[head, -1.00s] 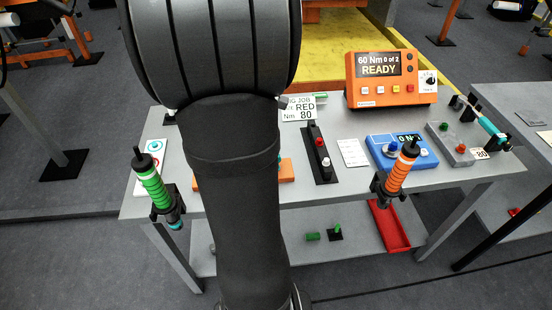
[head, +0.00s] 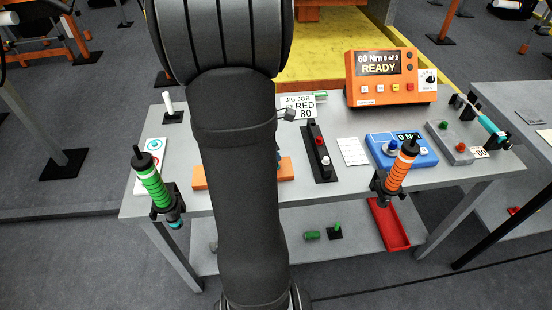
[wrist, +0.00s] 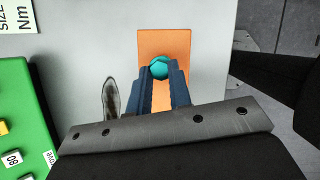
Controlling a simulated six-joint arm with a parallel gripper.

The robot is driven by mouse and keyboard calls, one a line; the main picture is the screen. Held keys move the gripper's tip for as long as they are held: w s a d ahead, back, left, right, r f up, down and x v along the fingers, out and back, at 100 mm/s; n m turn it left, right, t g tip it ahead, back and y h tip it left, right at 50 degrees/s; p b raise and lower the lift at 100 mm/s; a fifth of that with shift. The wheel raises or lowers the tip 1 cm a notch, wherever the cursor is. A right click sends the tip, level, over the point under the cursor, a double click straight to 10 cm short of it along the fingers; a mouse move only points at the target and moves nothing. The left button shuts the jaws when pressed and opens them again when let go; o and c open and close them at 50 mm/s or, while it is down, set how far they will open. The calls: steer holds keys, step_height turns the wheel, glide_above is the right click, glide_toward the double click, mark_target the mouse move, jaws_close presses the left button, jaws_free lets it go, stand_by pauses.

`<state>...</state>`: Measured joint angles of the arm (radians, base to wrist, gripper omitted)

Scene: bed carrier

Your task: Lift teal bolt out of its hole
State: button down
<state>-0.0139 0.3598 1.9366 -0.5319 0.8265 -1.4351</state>
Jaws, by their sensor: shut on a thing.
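The teal bolt (wrist: 159,68) shows its rounded teal head in the wrist view, between the tips of my two blue fingers. My gripper (wrist: 160,75) is shut on it. The bolt is over the orange block (wrist: 165,42); the hole and the shank are hidden, so I cannot tell how deep it sits. In the head view my arm covers the bolt and most of my gripper. The ends of the orange block (head: 200,178) show on both sides of my arm.
A green-gripped tool (head: 152,185) stands at the table's left front and an orange-gripped tool (head: 398,172) at the right front. A black rail with red and white knobs (head: 320,155) lies right of my arm. The orange READY box (head: 388,78) stands behind.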

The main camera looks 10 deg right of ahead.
steer(key=shift+r, duration=0.5)
step_height(320, 180, up, 3)
steer(key=shift+r, duration=0.2)
steer(key=s+d+r, duration=0.6)
steer(key=s+d, duration=0.1)
steer(key=d, duration=0.2)
steer(key=shift+s+r, duration=0.3)
